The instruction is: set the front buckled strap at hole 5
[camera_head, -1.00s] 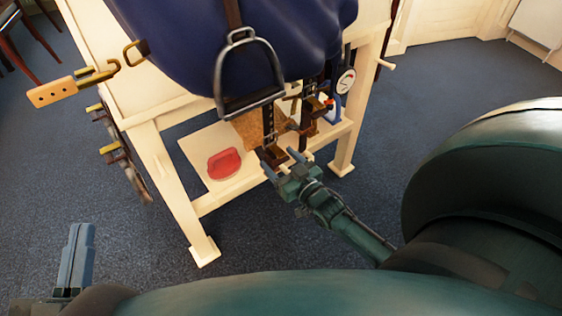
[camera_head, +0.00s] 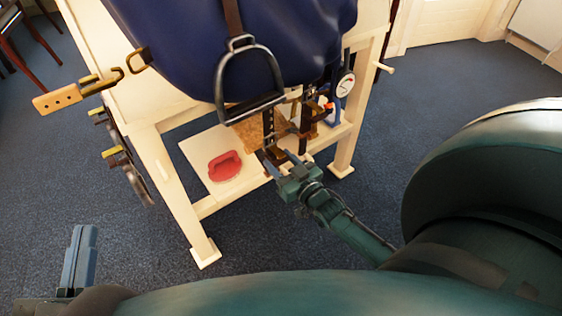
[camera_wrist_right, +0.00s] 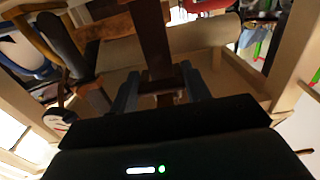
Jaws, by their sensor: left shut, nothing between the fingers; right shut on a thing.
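Two dark holed straps hang below the blue saddle: one nearer me (camera_head: 268,123) and one further right (camera_head: 307,98). Brown blocks or buckles, small and dark, are at their lower ends. My right gripper (camera_head: 276,160) is at the lower end of the nearer strap, with its fingers on either side. In the right wrist view a brown strap (camera_wrist_right: 154,45) runs down between the fingers of this gripper (camera_wrist_right: 163,88). The fingers hide the grip, and I cannot read hole numbers. My left gripper (camera_head: 83,248) is shut and empty, low at the left, away from the stand.
The saddle (camera_head: 180,40) rests on a cream wooden stand (camera_head: 178,190). A metal stirrup (camera_head: 222,82) hangs in front of the straps. A round dial (camera_head: 345,84) is at the right. A tan holed tab (camera_head: 55,99) sticks out left.

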